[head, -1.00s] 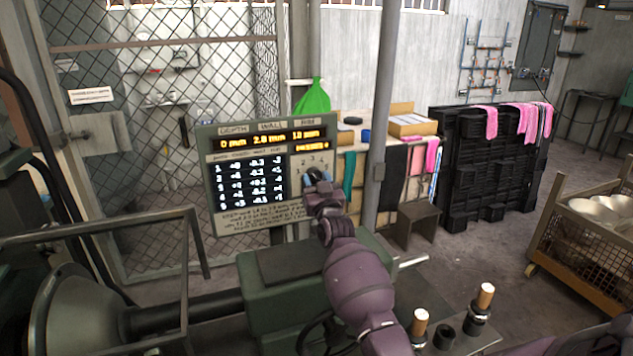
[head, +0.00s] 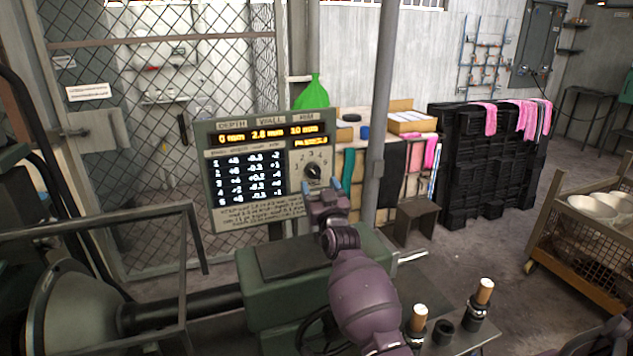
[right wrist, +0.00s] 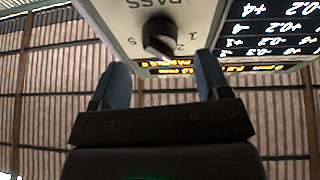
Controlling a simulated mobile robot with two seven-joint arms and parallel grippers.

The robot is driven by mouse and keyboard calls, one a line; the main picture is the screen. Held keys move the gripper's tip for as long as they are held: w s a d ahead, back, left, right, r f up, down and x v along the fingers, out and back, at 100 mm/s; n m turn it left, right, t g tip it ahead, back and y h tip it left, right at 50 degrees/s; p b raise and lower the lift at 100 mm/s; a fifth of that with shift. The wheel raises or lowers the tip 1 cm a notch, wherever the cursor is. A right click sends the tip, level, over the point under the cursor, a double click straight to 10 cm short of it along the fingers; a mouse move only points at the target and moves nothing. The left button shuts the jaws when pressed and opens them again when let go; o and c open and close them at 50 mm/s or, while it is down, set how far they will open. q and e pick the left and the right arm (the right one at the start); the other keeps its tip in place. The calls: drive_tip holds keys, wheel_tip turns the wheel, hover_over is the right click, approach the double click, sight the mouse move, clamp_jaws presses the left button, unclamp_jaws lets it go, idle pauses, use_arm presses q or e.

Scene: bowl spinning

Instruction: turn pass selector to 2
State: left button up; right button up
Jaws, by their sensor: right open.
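The pass selector is a dark round knob (head: 313,172) on the right part of the grey control panel (head: 257,220), ringed by small numbers. In the right wrist view the panel is upside down, and the black knob (right wrist: 160,37) shows below the PASS label; which number it points to I cannot tell for sure. My right gripper (head: 320,187) is open and empty, just below and in front of the knob. In the right wrist view the blue fingertips (right wrist: 162,70) stand apart, with the knob beyond the gap, not touched. My left gripper is not in view.
A green machine housing (head: 290,290) lies below the panel, with a metal rail frame (head: 100,228) at left. A grey post (head: 378,130) stands close right of the panel. Upright tool holders (head: 480,305) stand at lower right.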

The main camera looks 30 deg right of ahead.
drive_tip(key=v, duration=0.3)
drive_tip(key=shift+s, duration=0.15)
idle(0.4)
